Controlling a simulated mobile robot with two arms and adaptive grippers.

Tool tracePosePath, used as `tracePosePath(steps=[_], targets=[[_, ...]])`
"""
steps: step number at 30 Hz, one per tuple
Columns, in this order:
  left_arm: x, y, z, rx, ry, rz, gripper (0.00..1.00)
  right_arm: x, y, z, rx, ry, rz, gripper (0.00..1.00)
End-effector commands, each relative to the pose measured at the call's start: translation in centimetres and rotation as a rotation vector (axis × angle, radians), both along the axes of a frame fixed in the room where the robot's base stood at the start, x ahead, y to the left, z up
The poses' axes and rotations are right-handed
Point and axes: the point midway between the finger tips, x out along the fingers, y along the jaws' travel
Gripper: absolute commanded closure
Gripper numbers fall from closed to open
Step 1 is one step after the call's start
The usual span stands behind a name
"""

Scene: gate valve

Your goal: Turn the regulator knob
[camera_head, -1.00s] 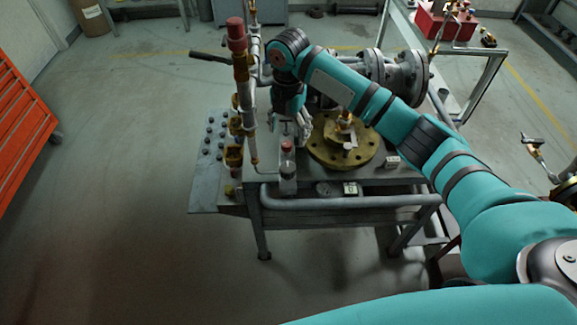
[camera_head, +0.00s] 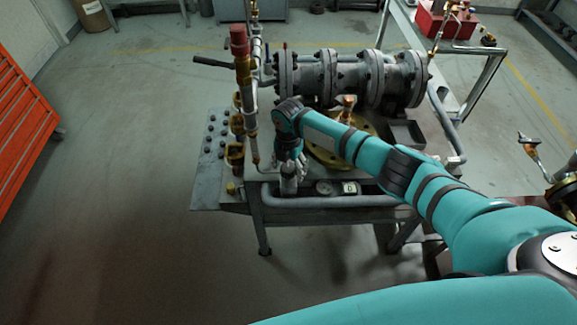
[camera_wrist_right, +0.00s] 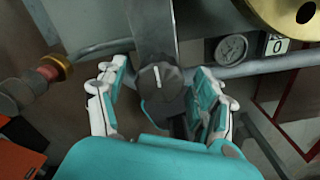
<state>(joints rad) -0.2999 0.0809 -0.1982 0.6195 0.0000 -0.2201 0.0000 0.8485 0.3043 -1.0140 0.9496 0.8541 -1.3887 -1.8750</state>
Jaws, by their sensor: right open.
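The regulator knob (camera_wrist_right: 158,84) is dark and round with a white line on its top. In the right wrist view it lies between the two fingers of my right gripper (camera_wrist_right: 161,76). The fingers are open, one on each side, with visible gaps to the knob. In the head view my right gripper (camera_head: 290,162) points down at the front edge of the valve bench, over the grey regulator body (camera_head: 288,186). The knob itself is hidden there behind the gripper. My left gripper is not in view.
A round gauge (camera_head: 324,187) and a small number display (camera_head: 349,187) sit right of the regulator. A brass flange (camera_head: 318,152) lies behind. A vertical pipe with a red cap (camera_head: 238,40) stands to the left. The flanged gate valve (camera_head: 350,75) is at the back.

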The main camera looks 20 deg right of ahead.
Motion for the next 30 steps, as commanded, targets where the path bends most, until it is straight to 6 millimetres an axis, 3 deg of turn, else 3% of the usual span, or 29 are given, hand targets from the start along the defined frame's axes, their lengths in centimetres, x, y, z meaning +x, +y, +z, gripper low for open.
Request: tracePosePath(steps=[6,19,30], targets=[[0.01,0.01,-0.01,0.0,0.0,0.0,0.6,0.0,0.01,-0.04,0.0,0.0,0.0,0.31],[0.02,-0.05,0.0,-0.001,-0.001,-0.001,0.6,0.01,0.01,0.0,0.001,-0.001,0.0,0.87],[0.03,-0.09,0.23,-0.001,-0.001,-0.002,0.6,-0.03,0.06,0.04,0.001,0.0,-0.068,0.87]])
